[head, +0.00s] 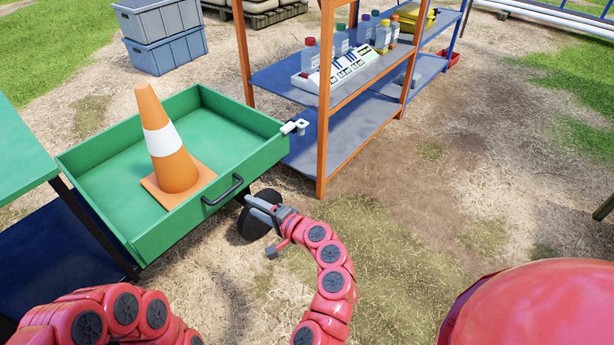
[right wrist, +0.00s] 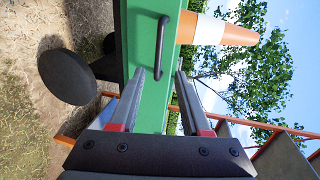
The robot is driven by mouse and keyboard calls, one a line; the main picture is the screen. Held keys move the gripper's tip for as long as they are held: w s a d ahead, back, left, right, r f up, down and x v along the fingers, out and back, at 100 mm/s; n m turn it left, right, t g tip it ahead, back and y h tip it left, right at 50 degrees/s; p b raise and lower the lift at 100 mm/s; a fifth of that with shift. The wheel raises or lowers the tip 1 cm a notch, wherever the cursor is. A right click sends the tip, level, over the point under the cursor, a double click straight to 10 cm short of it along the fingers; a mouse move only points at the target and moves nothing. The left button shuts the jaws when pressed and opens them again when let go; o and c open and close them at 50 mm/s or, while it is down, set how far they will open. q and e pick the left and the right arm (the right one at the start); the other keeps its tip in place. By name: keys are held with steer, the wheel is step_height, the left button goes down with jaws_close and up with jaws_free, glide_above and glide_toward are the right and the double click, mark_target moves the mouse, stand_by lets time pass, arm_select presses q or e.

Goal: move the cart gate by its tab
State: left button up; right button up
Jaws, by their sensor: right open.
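A green cart (head: 206,128) stands at the left with its near side wall, the likely gate (head: 190,222), upright. A black bar handle (head: 222,191) is on that wall; it also shows in the right wrist view (right wrist: 159,47). A pale latch-like piece (head: 295,127) sits at the wall's right corner; I cannot tell which part is the tab. My right gripper (head: 259,206) is open and empty, just outside the wall, right of the handle and apart from it. In the right wrist view its fingers (right wrist: 169,73) point at the green wall. My left gripper is out of view.
An orange and white cone (head: 163,140) stands in the cart. A dark wheel (head: 253,223) is close below my right gripper. An orange-framed shelf (head: 350,125) with bottles stands right of the cart. A green-topped table (head: 20,160) is at left. Ground on the right is clear.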

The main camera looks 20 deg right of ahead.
steer(key=s+d+r+m+t+h+p, duration=0.1)
steer(key=d+r+h+p, duration=0.2)
steer(key=d+p, duration=0.3)
steer(key=s+d+r+m+h+p, duration=0.1)
steer(key=d+r+h+p, duration=0.3)
steer(key=d+h+p, duration=0.2)
steer(key=shift+s+d+r+t+p, duration=0.2)
steer(key=shift+s+d+t+p, duration=0.15)
steer(key=shift+d, duration=0.2)
